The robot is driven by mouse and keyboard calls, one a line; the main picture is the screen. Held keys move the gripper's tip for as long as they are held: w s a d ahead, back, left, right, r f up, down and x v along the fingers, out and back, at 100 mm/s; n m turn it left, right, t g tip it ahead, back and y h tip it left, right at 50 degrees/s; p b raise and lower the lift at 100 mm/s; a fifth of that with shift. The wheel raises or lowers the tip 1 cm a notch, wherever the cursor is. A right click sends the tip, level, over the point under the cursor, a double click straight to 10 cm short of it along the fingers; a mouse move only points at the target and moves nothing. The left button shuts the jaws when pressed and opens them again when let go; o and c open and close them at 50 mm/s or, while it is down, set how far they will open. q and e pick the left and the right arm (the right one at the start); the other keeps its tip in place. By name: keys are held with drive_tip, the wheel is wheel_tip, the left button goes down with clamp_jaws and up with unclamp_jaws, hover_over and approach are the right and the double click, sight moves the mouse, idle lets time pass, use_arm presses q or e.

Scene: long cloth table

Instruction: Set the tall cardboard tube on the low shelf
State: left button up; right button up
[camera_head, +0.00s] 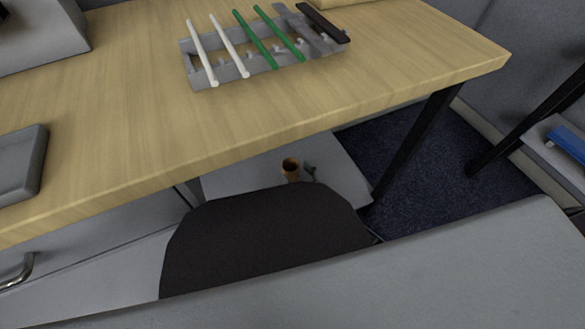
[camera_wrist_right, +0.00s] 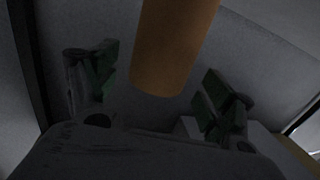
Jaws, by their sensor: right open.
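The cardboard tube (camera_head: 290,165) is brown and shows its dark open top under the wooden table in the head view. It appears upright over the grey low shelf (camera_head: 240,183), but its foot is hidden, so I cannot tell from here whether it touches. In the right wrist view the tube (camera_wrist_right: 172,45) reaches in from the top between the spread dark green fingers of my right gripper (camera_wrist_right: 157,68). Gaps show between tube and fingers. My left gripper is out of view.
The wooden table (camera_head: 400,75) overhangs the shelf. On it stand a grey rack (camera_head: 202,72) with white and green sticks and a grey tray (camera_head: 22,165). A black table leg (camera_head: 415,140) stands right of the shelf. The dark rounded panel (camera_head: 265,240) blocks the front view.

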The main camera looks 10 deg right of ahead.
drive_tip(key=p+v, duration=0.2)
drive_tip(key=v, duration=0.6)
drive_tip(key=shift+p, duration=0.35)
drive_tip(key=s+a+r+m+g+h, duration=0.1)
drive_tip(key=s+a+r+g, duration=0.1)
drive_tip(key=s+g, duration=0.3)
drive_tip(key=s+a+r+m+g+h, duration=0.1)
drive_tip(key=s+a+r+g, duration=0.2)
drive_tip(key=s, duration=0.5)
drive_tip(key=shift+s+r+m+g, duration=0.4)
drive_tip(key=shift+r+g, duration=0.1)
drive_tip(key=shift+g, duration=0.4)
idle(0.5)
